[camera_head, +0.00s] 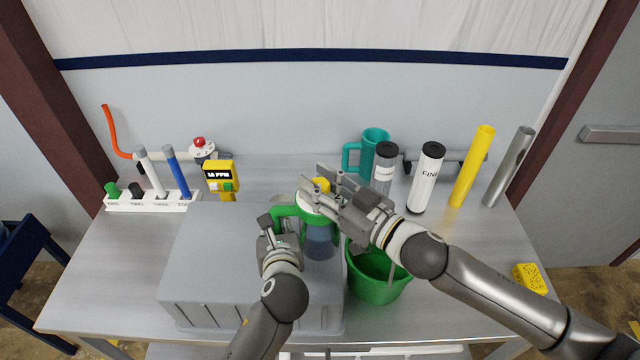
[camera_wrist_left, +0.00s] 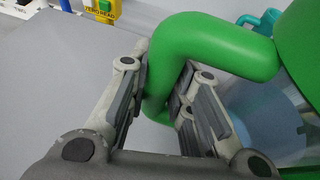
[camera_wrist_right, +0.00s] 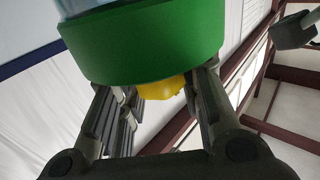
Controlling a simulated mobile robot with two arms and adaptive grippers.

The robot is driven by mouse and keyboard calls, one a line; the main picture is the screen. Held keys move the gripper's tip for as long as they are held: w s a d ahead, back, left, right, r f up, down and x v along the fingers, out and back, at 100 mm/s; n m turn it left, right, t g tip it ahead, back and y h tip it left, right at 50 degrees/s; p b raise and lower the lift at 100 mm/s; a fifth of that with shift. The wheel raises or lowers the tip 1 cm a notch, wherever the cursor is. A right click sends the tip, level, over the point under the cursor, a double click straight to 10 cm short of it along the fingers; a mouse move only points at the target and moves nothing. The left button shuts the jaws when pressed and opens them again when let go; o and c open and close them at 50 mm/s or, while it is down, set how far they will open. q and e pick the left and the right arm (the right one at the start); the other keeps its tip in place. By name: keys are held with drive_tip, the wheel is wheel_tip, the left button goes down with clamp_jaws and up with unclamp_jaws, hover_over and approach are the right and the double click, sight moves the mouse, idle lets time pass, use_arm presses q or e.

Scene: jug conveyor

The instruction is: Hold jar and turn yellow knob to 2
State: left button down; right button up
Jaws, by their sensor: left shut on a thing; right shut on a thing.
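The jar (camera_head: 321,243) has a clear bluish body, a green collar and a green side handle (camera_wrist_left: 200,48). It is near the right end of a grey box; whether it rests there is hidden. My left gripper (camera_head: 282,224) is shut on the handle, with its fingers on both sides in the left wrist view. The yellow knob (camera_head: 321,185) is on top of the jar. My right gripper (camera_head: 318,186) is shut on the knob, which also shows below the green collar in the right wrist view (camera_wrist_right: 163,88). No knob numbers are readable.
The grey box (camera_head: 205,250) fills the table's left middle. A green bucket (camera_head: 372,292) stands right of the jar. Behind are a teal mug (camera_head: 374,138), several tubes, a yellow meter (camera_head: 220,172) and a white marker rack (camera_head: 150,204).

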drive_tip(key=n+g+y, duration=0.1)
drive_tip(key=n+g, duration=0.1)
drive_tip(key=g, duration=0.1)
drive_tip(key=n+g+y, duration=0.2)
drive_tip(key=shift+g+y, duration=0.3)
drive_tip(key=shift+g, duration=0.1)
drive_tip(key=n+g+y, duration=0.1)
drive_tip(key=n+g, duration=0.3)
drive_tip(key=g, duration=0.2)
drive_tip(key=shift+a, duration=0.1)
drive_tip(key=n+g, duration=0.2)
drive_tip(key=g, duration=0.2)
drive_tip(key=n+g+h, duration=0.1)
drive_tip(key=n+g, duration=0.2)
drive_tip(key=g, duration=0.1)
drive_tip(key=shift+f, duration=0.1)
drive_tip(key=shift+n+g+h, duration=0.4)
drive_tip(key=shift+n+h, duration=0.1)
drive_tip(key=shift+n+g+h, duration=0.5)
drive_tip(key=shift+n+g, duration=0.1)
drive_tip(key=shift+g, duration=0.2)
drive_tip(key=shift+s+n+g+h, duration=0.15)
drive_tip(key=shift+n+g+h, duration=0.15)
drive_tip(key=shift+g, duration=0.2)
drive_tip(key=o, duration=1.1)
drive_tip(key=shift+c, duration=0.2)
